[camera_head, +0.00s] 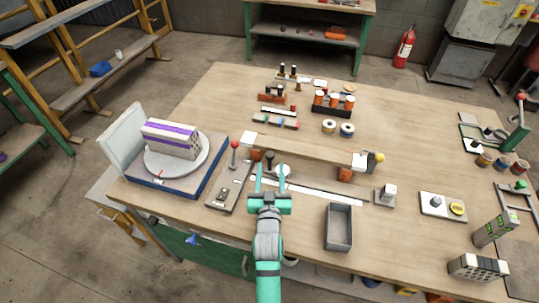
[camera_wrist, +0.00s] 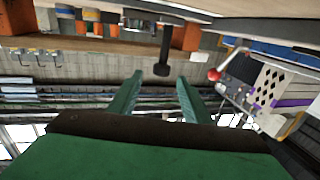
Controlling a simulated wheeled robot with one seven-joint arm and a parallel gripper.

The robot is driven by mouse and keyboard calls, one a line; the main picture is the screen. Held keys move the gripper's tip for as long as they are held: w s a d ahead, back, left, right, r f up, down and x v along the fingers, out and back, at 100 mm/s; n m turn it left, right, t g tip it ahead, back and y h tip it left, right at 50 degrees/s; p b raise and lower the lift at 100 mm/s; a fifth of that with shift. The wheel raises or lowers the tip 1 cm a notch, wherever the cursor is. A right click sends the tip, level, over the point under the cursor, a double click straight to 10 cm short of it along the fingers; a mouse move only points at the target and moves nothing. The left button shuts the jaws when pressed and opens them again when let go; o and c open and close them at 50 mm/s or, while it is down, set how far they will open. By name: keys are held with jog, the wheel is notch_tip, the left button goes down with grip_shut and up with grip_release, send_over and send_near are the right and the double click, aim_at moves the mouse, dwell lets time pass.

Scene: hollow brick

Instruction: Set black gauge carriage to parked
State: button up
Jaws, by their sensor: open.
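My gripper (camera_head: 271,178) is open and empty over the front middle of the table. In the wrist view its two green fingers (camera_wrist: 160,88) point toward a black knob on a short stem (camera_wrist: 161,69). The knob lies just beyond the fingertips, with no contact visible. In the head view the dark knob (camera_head: 269,156) stands just past my gripper, and I take it to be part of the black gauge carriage. A white round dial (camera_head: 284,170) is beside it. A long pale scale strip (camera_head: 325,192) runs to the right. My gripper partly hides the carriage's base, and no parked mark is readable.
A red-knobbed lever (camera_head: 234,146) on a grey plate stands close on the left, near a turntable with a hollow brick (camera_head: 172,139). A long raised wooden bar (camera_head: 315,152) lies behind. A grey open bin (camera_head: 339,228) and a small grey block (camera_head: 385,195) are right.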

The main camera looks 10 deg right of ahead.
aim_at(270, 159)
jog(key=shift+w+d, duration=0.2)
jog(key=shift+w, duration=1.55)
jog(key=shift+w+d, duration=0.2)
jog(key=shift+w, duration=1.55)
grip_shut()
jog(key=shift+w, duration=0.1)
